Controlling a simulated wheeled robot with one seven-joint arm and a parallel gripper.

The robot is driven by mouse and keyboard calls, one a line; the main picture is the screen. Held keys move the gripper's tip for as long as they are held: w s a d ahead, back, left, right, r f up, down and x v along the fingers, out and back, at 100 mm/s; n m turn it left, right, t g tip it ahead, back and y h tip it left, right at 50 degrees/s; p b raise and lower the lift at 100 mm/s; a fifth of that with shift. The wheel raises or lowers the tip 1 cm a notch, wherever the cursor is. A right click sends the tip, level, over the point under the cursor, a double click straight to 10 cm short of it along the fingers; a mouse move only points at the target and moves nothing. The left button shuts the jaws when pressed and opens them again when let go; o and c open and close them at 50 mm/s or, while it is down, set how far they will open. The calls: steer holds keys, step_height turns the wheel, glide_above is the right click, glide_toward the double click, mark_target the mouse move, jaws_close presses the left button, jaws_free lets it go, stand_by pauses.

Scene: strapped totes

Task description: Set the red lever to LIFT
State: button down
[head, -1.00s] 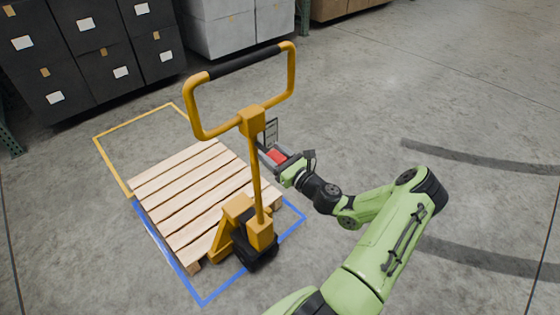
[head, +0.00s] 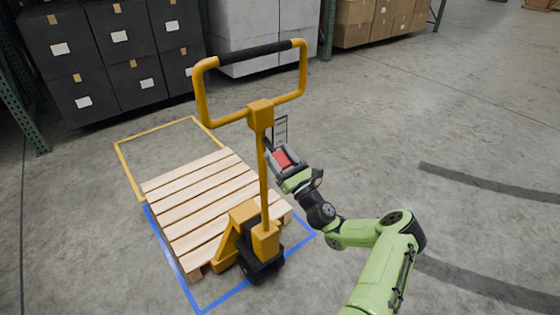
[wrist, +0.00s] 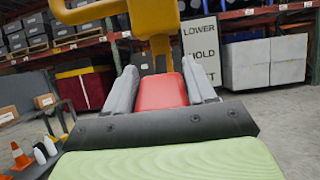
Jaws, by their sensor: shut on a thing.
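The red lever (head: 282,158) is on the right side of the yellow pallet jack's handle post (head: 263,185). In the wrist view the red lever (wrist: 162,91) sits between the two grey fingers. My gripper (head: 277,152) is shut on it, and the fingers also show in the wrist view (wrist: 162,84). A label plate (wrist: 202,50) beside the lever reads LOWER, HOLD and a third word partly hidden by the right finger. The plate also shows edge-dark in the head view (head: 280,130). The lever's exact setting cannot be told.
The jack's looped handle (head: 204,95) rises above the lever. A wooden pallet (head: 195,212) lies at the jack, with blue floor lines (head: 160,232) around it and a yellow outline (head: 125,160) behind. Black boxes (head: 70,75) stand at the back left. The floor at right is clear.

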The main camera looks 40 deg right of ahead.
steer(key=shift+c, duration=2.2)
jaws_free()
steer(key=p+v, duration=0.2)
steer(key=v, duration=1.3)
steer(key=shift+s+f, duration=0.15)
steer(key=shift+s, duration=0.2)
